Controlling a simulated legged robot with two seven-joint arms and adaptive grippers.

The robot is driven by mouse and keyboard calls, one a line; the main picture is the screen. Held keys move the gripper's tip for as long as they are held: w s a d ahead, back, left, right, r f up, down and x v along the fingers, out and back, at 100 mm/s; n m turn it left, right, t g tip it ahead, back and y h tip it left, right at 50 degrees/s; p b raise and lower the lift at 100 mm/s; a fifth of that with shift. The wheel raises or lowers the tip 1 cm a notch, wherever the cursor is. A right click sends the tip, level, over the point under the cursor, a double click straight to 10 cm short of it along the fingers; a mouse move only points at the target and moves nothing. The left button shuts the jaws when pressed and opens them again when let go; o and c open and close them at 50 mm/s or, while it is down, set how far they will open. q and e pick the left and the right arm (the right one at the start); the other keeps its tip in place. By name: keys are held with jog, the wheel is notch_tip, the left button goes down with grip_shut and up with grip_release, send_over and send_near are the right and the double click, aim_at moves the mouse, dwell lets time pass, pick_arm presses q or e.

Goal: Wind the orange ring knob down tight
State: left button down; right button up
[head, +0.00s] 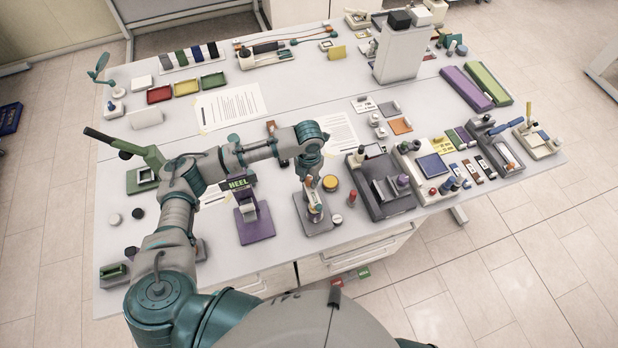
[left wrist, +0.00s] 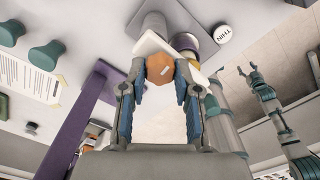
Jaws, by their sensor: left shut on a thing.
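The orange ring knob (left wrist: 160,68) shows end-on in the left wrist view, with a small pale mark on its face. My left gripper (left wrist: 174,72) is shut on it, one finger at each side. In the head view my left gripper (head: 311,176) points down over a small fixture on a grey base (head: 318,225), at the table's near side. The gripper hides most of the knob there. How far the knob is wound down cannot be told. My right gripper (left wrist: 247,70) hangs apart at the right of the left wrist view, fingers spread and empty.
A purple stand (head: 256,229) with a HEEL sign (head: 239,184) is left of the fixture. A yellow round piece (head: 330,183) and a dark grey device (head: 385,203) are to its right. Papers (head: 230,106) lie farther back.

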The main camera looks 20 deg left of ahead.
aim_at(309, 179)
pick_arm(q)
jog(key=shift+w+r+m, duration=0.1)
jog(key=shift+m, duration=0.2)
jog(key=c, duration=0.8)
grip_release()
jog(key=shift+c, duration=0.2)
notch_tip(309, 179, up, 12)
jog(key=shift+w, duration=0.1)
